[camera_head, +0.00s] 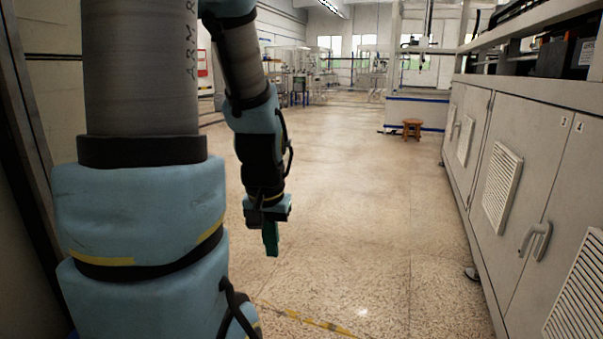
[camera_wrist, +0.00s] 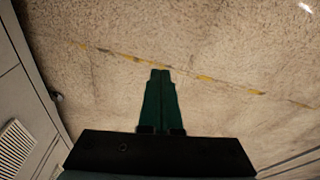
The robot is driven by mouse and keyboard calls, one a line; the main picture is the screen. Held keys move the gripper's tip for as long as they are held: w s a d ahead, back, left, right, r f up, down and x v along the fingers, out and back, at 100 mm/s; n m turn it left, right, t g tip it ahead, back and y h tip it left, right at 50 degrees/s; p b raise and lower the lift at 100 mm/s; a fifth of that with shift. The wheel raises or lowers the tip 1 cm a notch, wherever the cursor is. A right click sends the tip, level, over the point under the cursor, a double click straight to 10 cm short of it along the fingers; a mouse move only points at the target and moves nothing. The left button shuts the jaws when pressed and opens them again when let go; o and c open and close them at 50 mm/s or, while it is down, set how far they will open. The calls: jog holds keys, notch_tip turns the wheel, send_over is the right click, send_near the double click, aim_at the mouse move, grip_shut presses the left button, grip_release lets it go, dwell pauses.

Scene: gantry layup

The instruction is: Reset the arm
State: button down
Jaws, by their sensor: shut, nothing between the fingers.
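My arm hangs down at the left of the head view, with my gripper (camera_head: 271,250) at its lower end, above the open floor. In the wrist view my gripper's green fingers (camera_wrist: 161,72) point toward the floor and lie side by side, shut. Nothing shows between them. The gripper touches nothing that I can see.
Grey cabinets (camera_head: 515,160) line the right side, with equipment on top. A small wooden stool (camera_head: 412,128) stands farther back. Yellow tape (camera_head: 305,319) marks the speckled floor (camera_head: 350,200), which is clear in the middle. Benches (camera_head: 300,85) stand in the far background.

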notch_tip(320, 180, up, 34)
jog(key=s+n+p, duration=0.1)
jog(key=p, duration=3.3)
jog(key=shift+s+a+r, duration=0.25)
jog(key=shift+s+a, duration=0.05)
jog(key=shift+a, duration=0.05)
